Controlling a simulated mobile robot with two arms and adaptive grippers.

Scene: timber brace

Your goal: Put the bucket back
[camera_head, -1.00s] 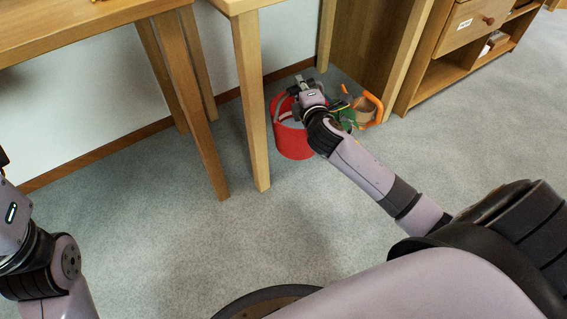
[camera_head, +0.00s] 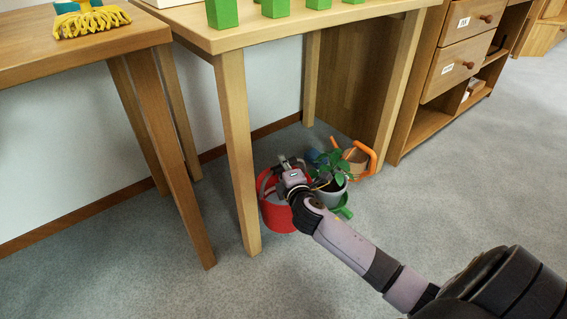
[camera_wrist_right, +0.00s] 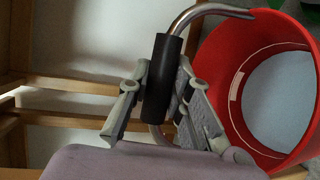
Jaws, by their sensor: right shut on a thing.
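The red bucket (camera_head: 278,214) is on or just above the grey floor under the right-hand table, beside its front leg; I cannot tell whether it touches the floor. My right gripper (camera_head: 284,166) is over the bucket's rim. In the right wrist view my right gripper (camera_wrist_right: 160,105) is shut on the black grip of the bucket's curved metal handle (camera_wrist_right: 160,75). The red bucket (camera_wrist_right: 228,60) stands open to the right of the fingers and looks empty, with a pale bottom. My left gripper is outside the views.
A potted plant (camera_head: 332,178), a green item (camera_head: 343,207) and an orange-handled item (camera_head: 362,160) are close right of the bucket. The table leg (camera_head: 238,160) is close on the left. Green blocks (camera_head: 276,8) stand on the table (camera_head: 290,32). Open floor (camera_head: 460,175) lies right.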

